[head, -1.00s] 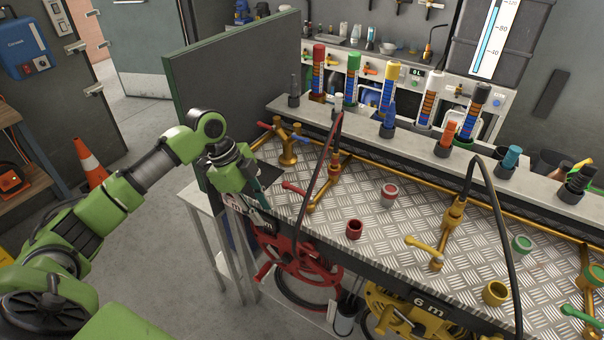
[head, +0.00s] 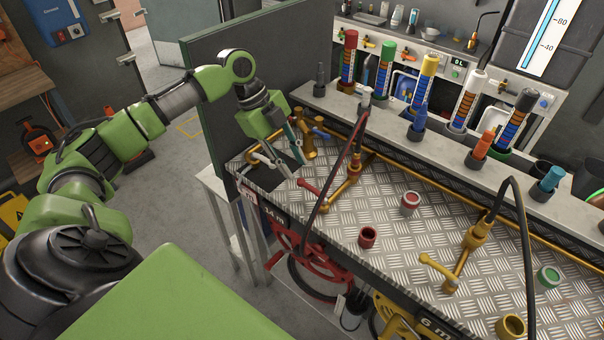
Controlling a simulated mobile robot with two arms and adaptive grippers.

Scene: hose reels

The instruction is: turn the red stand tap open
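The red stand tap (head: 353,168) is a brass standpipe on the metal chequer-plate bench. Its red lever (head: 312,187) sticks out toward the front left, and a dark red hose runs from its top down over the bench edge. My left gripper (head: 294,163) hangs over the bench's left end, pointing down. Its slim fingers look apart with nothing between them. Its tips are just behind and left of the red lever's end, seemingly not touching it. My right gripper is out of view.
Another brass tap (head: 306,140) stands close behind my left gripper. A red cup (head: 368,237) and a red-topped grey cup (head: 410,203) stand to the right. A yellow-levered tap (head: 474,238) stands further right. A dark upright panel (head: 205,100) edges the bench's left.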

